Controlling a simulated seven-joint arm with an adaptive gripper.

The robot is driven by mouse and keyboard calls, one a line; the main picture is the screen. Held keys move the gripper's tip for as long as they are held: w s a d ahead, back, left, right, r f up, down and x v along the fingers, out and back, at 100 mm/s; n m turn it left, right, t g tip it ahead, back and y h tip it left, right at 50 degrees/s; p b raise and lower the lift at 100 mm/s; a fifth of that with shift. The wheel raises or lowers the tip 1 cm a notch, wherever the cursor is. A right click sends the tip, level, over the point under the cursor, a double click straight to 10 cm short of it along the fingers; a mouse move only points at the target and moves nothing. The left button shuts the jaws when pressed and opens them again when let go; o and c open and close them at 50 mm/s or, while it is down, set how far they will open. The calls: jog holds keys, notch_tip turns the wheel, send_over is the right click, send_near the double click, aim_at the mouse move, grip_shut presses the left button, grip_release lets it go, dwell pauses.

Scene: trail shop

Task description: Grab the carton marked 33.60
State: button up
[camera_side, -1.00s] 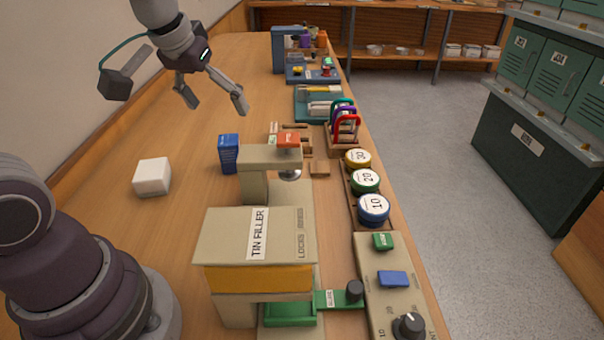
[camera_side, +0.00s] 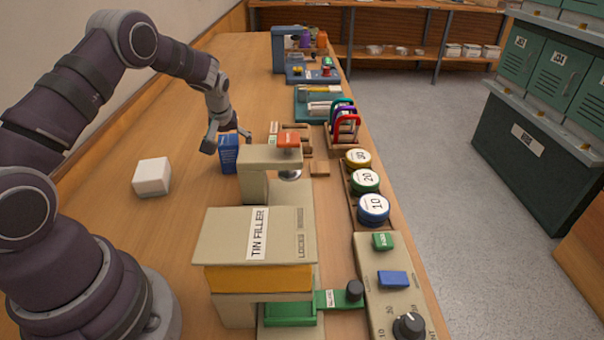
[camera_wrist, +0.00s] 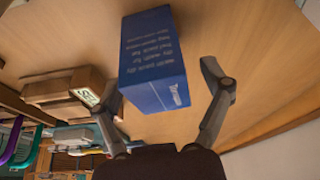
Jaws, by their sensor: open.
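A blue carton (camera_side: 228,157) with pale printing stands upright on the bench, just left of the tin filler's head. In the wrist view the blue carton (camera_wrist: 152,58) shows lines of small text and a pale mark on its side; I cannot read 33.60 on it. My gripper (camera_side: 227,140) is open at the carton's top, one finger on each side in the side view. In the wrist view the fingers of my gripper (camera_wrist: 160,92) are spread wide with the carton between and beyond them. I cannot tell whether either finger touches it.
A white block (camera_side: 152,177) lies left of the carton. The tin filler (camera_side: 258,230) stands in front, to the right. Round tins (camera_side: 365,181) marked 30, 20 and 10, and a rack of coloured loops (camera_side: 343,125), line the right edge. The bench behind the white block is clear.

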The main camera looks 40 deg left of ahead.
jog(key=shift+a+f, duration=0.15)
jog(key=shift+f, duration=0.2)
jog(key=c, duration=1.3)
jog(key=shift+r, duration=0.1)
